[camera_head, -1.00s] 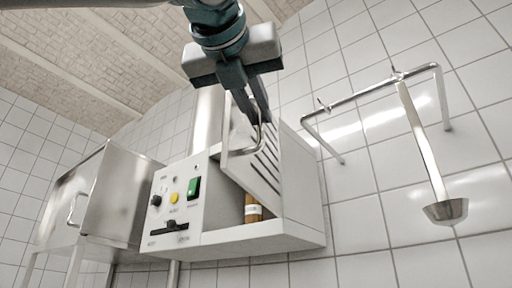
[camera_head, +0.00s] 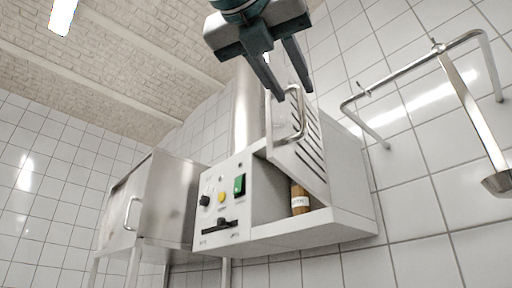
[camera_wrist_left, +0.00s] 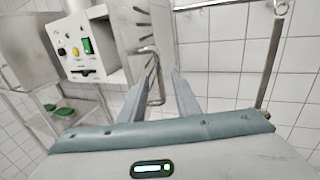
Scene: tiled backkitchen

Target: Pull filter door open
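The filter door (camera_head: 306,155) is a pale slotted panel on the front of a grey wall unit (camera_head: 345,190). It stands tilted open, and a brown bottle (camera_head: 299,198) shows in the gap below it. A metal bar handle (camera_head: 297,122) is fixed to the door. My right gripper is not in view.
A control panel (camera_head: 221,203) with a green switch, yellow button and black knobs is left of the door. A steel cabinet (camera_head: 160,200) stands further left. A wall rail (camera_head: 415,68) with a hanging ladle (camera_head: 475,110) is at the right.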

